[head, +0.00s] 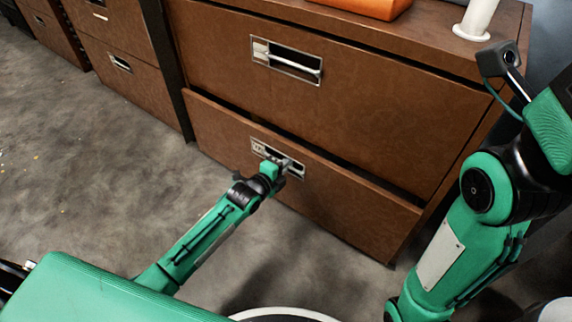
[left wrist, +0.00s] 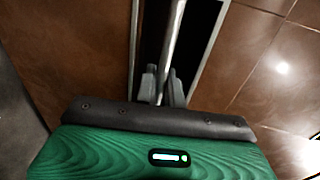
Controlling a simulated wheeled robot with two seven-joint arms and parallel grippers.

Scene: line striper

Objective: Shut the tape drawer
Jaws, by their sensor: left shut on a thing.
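The lower drawer (head: 338,208) of the brown cabinet stands slightly out from the cabinet front, with a dark gap along its top edge. Its metal recessed handle (head: 258,147) sits near the middle of its face. My left gripper (head: 285,164) is at this handle. In the left wrist view its two grey fingers (left wrist: 163,87) are shut on the handle's bar (left wrist: 172,40). The upper drawer (head: 345,105) has a similar handle (head: 287,60) and looks flush. No label shows which one is the tape drawer. My right arm is at the right, and its gripper is not visible.
An orange object (head: 370,7) and a white cylindrical object (head: 476,20) stand on the cabinet top (head: 430,35). More brown cabinets (head: 115,60) stand at the left.

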